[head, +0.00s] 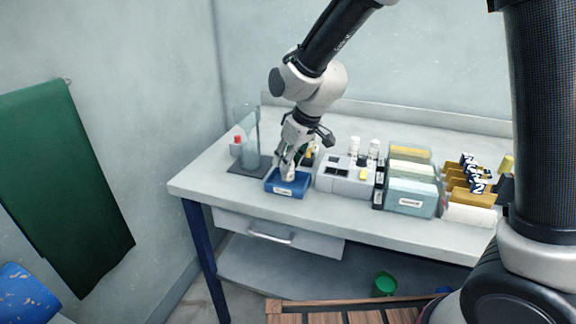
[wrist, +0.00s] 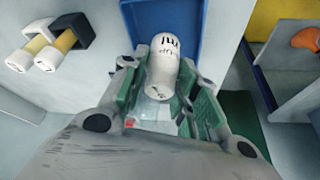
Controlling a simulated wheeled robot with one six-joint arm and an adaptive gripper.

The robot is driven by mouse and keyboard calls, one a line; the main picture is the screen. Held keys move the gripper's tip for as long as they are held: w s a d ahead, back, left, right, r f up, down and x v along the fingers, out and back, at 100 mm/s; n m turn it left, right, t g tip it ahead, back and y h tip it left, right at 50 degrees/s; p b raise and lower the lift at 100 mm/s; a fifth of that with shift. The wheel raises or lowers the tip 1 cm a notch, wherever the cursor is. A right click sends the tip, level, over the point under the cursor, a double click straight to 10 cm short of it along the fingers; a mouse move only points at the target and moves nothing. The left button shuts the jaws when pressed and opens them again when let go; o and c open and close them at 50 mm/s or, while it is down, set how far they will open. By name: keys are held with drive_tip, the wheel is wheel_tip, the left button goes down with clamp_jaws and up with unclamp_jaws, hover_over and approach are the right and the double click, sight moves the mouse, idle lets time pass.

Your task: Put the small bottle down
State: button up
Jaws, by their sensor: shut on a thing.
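The small bottle is white with dark markings and shows between my finger pads in the wrist view (wrist: 163,68). My gripper (head: 291,166) is shut on it, with green pads at either side. In the head view my gripper points down over the blue tray (head: 273,186), which has a white label on its front. The tray's blue inside also shows beyond the bottle in the wrist view (wrist: 150,18). I cannot tell whether the bottle touches the tray floor. My fingers cover much of the bottle in the head view.
A grey rack (head: 345,180) with white-capped bottles stands just right of the tray. A clear stand on a dark base (head: 246,168) and a red-capped bottle (head: 237,145) are to the left. Pale boxes (head: 410,198) fill the right. Bare bench (head: 210,180) lies at the front left.

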drive_tip(key=shift+f, duration=0.95)
drive_tip(key=o, duration=1)
drive_tip(key=shift+f, duration=0.15)
drive_tip(key=v, duration=1.2)
drive_tip(key=s+d+r+m, duration=0.1)
drive_tip(key=d+r+m, duration=0.15)
drive_tip(key=d, duration=0.55)
drive_tip(key=s+d+r+m+h, duration=0.1)
drive_tip(key=s+d+m, duration=0.1)
drive_tip(key=s+d, duration=0.4)
drive_tip(key=s+d+r+m+h, duration=0.1)
drive_tip(key=s+d+m, duration=0.1)
drive_tip(key=s+d, duration=0.5)
drive_tip(key=s+d+r+m+t+h, duration=0.1)
drive_tip(key=s+d+m, duration=0.2)
drive_tip(key=s+d, duration=0.3)
drive_tip(key=shift+s+d+r, duration=0.1)
drive_tip(key=shift+s+d, duration=0.05)
drive_tip(key=shift+d, duration=1)
drive_tip(key=shift+s+d+r, duration=0.1)
drive_tip(key=shift+d+r, duration=0.05)
drive_tip(key=shift+d, duration=1)
